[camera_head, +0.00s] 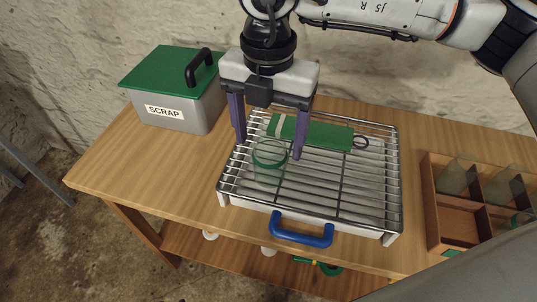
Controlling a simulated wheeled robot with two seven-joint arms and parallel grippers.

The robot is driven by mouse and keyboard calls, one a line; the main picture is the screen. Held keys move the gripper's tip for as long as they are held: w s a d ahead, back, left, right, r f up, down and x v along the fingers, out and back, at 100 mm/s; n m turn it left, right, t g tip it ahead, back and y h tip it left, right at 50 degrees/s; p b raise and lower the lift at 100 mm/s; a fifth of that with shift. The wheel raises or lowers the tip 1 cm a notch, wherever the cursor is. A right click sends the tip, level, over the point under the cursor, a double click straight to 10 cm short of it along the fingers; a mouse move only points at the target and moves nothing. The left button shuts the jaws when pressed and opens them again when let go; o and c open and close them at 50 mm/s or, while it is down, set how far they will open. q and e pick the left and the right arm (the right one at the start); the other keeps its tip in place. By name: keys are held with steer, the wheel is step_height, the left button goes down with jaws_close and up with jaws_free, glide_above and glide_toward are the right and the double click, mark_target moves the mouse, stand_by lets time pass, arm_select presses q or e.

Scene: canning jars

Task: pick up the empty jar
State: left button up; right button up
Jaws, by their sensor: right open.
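My left gripper is not in view.
A green tool (320,134) with a dark ring lies on the rack behind the jar. A grey SCRAP box (178,112) with a green lid stands at the left. A blue handle (302,235) sticks out in front. A wooden divided crate (437,205) holding jars is at the right.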

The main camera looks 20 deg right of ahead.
steer(key=shift+f, duration=0.75)
step_height(320, 180, down, 5)
steer(key=shift+f+p, duration=0.1)
steer(key=shift+p, duration=0.55)
steer(key=shift+c, duration=0.2)
steer(key=c, duration=1.2)
